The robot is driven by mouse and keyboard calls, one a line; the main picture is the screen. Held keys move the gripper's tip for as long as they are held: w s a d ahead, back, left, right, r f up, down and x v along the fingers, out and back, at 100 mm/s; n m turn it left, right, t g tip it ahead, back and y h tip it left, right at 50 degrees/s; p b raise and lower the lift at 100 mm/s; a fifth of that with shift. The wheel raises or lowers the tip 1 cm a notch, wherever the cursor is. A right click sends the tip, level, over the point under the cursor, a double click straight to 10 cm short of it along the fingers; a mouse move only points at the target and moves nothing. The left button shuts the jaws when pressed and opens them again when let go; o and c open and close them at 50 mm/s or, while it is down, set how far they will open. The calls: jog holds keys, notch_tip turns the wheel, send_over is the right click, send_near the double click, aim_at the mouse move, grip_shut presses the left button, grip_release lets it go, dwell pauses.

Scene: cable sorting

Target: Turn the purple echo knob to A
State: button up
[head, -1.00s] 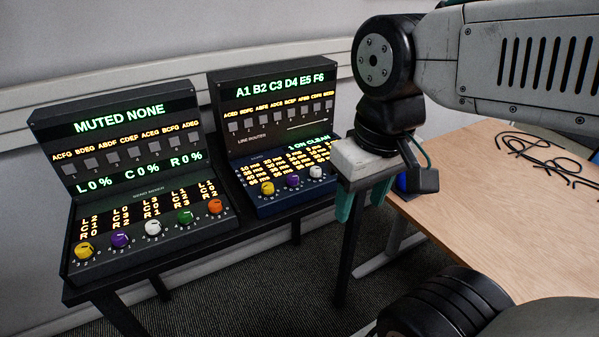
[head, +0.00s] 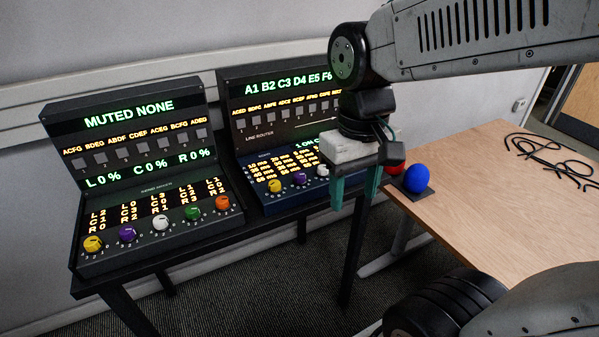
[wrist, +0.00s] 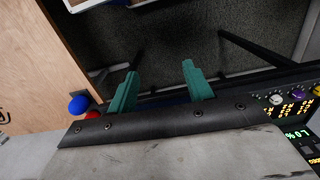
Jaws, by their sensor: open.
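The blue-fronted echo panel (head: 262,198) stands on the black stand below the line router display. Its purple knob (head: 299,179) sits between a yellow knob (head: 274,186) and a white knob (head: 322,171).
A wooden table (head: 455,205) at right holds a blue ball (head: 417,178), a red ball (head: 397,169) and black cables (head: 555,160).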

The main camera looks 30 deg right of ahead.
jog(key=w+d+f, duration=0.2)
jog(key=w+f, duration=0.2)
jog(key=w, duration=0.7)
jog(key=w+d+f, duration=0.1)
jog(key=w+f, duration=0.3)
jog(key=w, duration=0.6)
send_over(299, 174)
jog(key=shift+s+r, duration=0.2)
jog(key=shift+r, duration=0.05)
jog(key=shift+w+f+t, duration=0.1)
jog(key=shift+f+t, duration=0.05)
jog(key=shift+t, duration=0.15)
notch_tip(299, 174, down, 7)
jog(key=shift+f, duration=0.15)
jog(key=c, duration=1)
